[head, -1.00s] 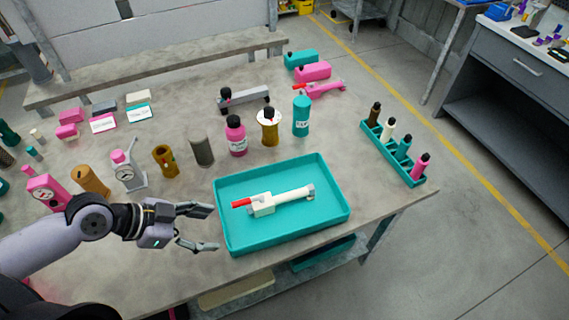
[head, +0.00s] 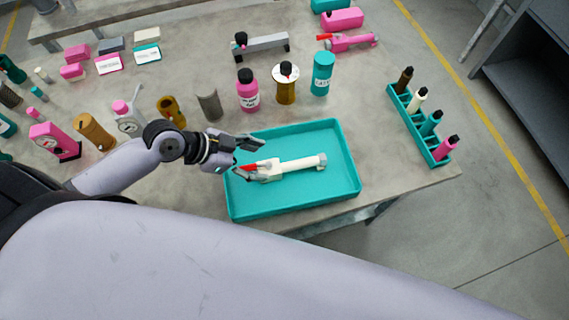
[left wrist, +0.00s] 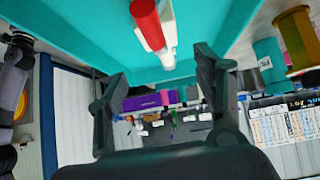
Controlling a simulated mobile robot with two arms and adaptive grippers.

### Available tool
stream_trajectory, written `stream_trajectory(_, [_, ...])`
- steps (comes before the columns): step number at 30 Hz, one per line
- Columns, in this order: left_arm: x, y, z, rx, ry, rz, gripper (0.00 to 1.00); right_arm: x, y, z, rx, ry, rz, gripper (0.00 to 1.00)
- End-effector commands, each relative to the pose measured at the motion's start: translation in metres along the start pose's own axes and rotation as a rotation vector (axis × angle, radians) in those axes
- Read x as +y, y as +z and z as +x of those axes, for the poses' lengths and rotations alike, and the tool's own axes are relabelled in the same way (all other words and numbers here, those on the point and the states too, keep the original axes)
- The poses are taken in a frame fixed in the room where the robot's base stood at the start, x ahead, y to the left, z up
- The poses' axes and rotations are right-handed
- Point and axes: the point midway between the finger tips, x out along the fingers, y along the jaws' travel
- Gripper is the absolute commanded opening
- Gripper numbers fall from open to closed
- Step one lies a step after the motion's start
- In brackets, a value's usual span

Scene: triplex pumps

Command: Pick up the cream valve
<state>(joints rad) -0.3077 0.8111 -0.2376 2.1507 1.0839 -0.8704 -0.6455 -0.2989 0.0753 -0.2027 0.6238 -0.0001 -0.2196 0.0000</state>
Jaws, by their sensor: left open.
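The cream valve (head: 298,165) lies on its side in the teal tray (head: 338,192), its red handle (head: 249,168) pointing left. In the left wrist view the red handle (left wrist: 146,22) and part of the cream body (left wrist: 167,48) show near the top, ahead of the fingers. My left gripper (head: 251,157) is open over the tray's left side, with its fingers by the handle end of the valve. It holds nothing. It also shows in the left wrist view (left wrist: 162,66). My right gripper is not in view.
Bottles and cylinders, among them a pink bottle (head: 248,92) and a teal cylinder (head: 322,73), stand behind the tray. A teal rack (head: 418,125) with several small bottles stands at the right. One of my arm links covers the table's front.

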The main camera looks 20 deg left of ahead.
Motion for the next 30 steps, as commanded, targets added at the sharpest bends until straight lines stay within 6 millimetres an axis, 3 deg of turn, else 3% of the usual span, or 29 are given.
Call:
stream_trajectory(4, [0.0, -0.002, 0.023, 0.002, 0.0, -0.003, 0.62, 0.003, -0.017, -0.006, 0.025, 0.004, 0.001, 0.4])
stream_trajectory(17, [-0.003, -0.001, 0.06, 0.001, 0.002, -0.004, 0.62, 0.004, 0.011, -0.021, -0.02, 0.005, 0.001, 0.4])
stream_trajectory(24, [-0.004, 0.001, 0.087, -0.001, 0.0, -0.001, 0.62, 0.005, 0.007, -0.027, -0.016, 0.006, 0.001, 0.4])
stream_trajectory(30, [-0.004, 0.003, 0.089, -0.002, 0.0, 0.001, 0.62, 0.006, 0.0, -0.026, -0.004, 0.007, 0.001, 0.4])
